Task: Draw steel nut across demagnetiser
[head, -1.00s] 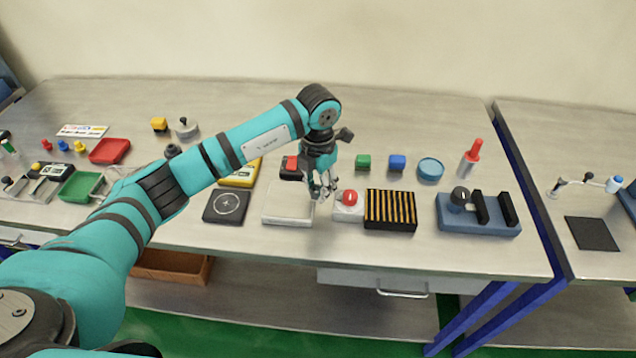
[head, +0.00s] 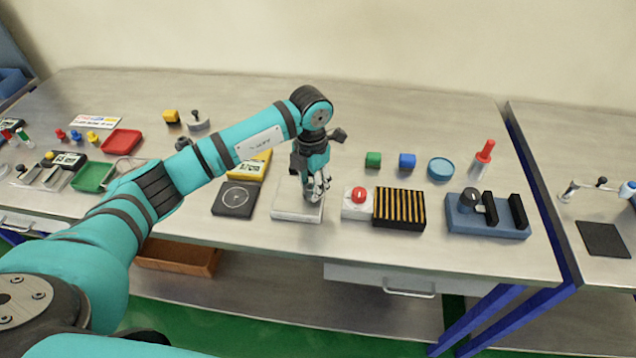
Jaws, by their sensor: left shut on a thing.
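My left gripper (head: 316,188) points down over the right part of a pale flat block (head: 292,212) near the front of the bench. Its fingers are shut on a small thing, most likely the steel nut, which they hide. I cannot tell whether it touches the block. The pale block may be the demagnetiser, but no label is readable. Right of it stand a white box with a red button (head: 358,195) and a black block with yellow stripes (head: 399,209). My right gripper is out of view.
A black square pad (head: 236,199) lies left of the pale block. A blue fixture with black uprights (head: 487,228) stands at right. The front strip of the bench is clear.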

